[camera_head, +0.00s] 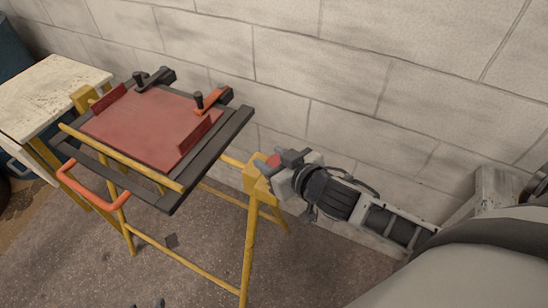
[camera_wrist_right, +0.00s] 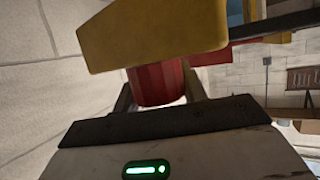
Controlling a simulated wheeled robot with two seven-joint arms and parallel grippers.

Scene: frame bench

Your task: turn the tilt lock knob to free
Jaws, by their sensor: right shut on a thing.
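The tilt lock knob is red and ribbed; in the right wrist view the knob (camera_wrist_right: 156,84) sits between my fingers, beside a yellow bracket of the frame. In the head view only a bit of the red knob (camera_head: 273,160) shows at the right side of the yellow stand (camera_head: 258,180). My right gripper (camera_head: 284,161) is shut on the knob; it also shows in the right wrist view (camera_wrist_right: 160,95). The tilting frame above holds a red panel (camera_head: 140,128) and is sloped. The knob's lock setting cannot be read. My left gripper is out of view.
A white-topped side table (camera_head: 45,92) stands at the left. Black clamps (camera_head: 152,78) sit on the frame's far edge, and an orange handle (camera_head: 92,190) on its near left. A block wall (camera_head: 340,80) runs close behind. The floor in front is mostly clear.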

